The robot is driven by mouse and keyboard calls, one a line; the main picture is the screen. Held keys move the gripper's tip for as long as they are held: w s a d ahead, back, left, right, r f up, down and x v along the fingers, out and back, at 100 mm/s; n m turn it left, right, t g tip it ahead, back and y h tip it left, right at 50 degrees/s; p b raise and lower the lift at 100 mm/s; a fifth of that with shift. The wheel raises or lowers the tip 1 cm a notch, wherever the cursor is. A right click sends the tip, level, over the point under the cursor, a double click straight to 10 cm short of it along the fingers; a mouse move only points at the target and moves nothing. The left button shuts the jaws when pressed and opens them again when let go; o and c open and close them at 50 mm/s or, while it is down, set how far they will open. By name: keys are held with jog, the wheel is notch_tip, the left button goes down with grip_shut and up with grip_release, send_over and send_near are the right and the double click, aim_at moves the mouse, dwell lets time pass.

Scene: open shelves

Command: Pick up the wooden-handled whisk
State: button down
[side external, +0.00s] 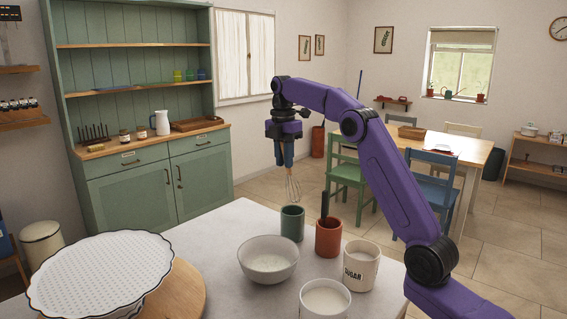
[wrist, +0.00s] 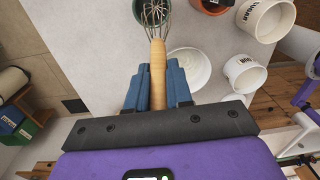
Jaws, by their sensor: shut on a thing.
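My gripper (side external: 284,152) is shut on the wooden handle of the whisk. The wrist view shows the tan handle (wrist: 157,76) between the two blue fingers (wrist: 158,88), with the wire loops (wrist: 154,14) pointing away from my gripper. In the side view the whisk's wires (side external: 292,188) hang down just above the green cup (side external: 292,224). I cannot tell whether the wire tips are clear of the cup's rim. Most of the handle is hidden by the fingers in the side view.
A red-brown cup (side external: 328,238) with a dark utensil stands right of the green cup. A white bowl (side external: 268,262), a sugar canister (side external: 360,268) and another white canister (side external: 325,300) stand nearer. A scalloped white stand (side external: 100,275) is at left.

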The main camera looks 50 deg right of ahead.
jog(key=s+a, duration=0.4)
jog(key=s, duration=1.3)
jog(key=w+a+y, duration=0.3)
jog(key=w+a, duration=0.7)
jog(key=w, duration=0.1)
notch_tip(320, 180, down, 11)
jog(key=shift+s+a, duration=0.15)
jog(key=shift+s, duration=0.05)
dwell(0.5)
jog(key=shift+r, duration=0.1)
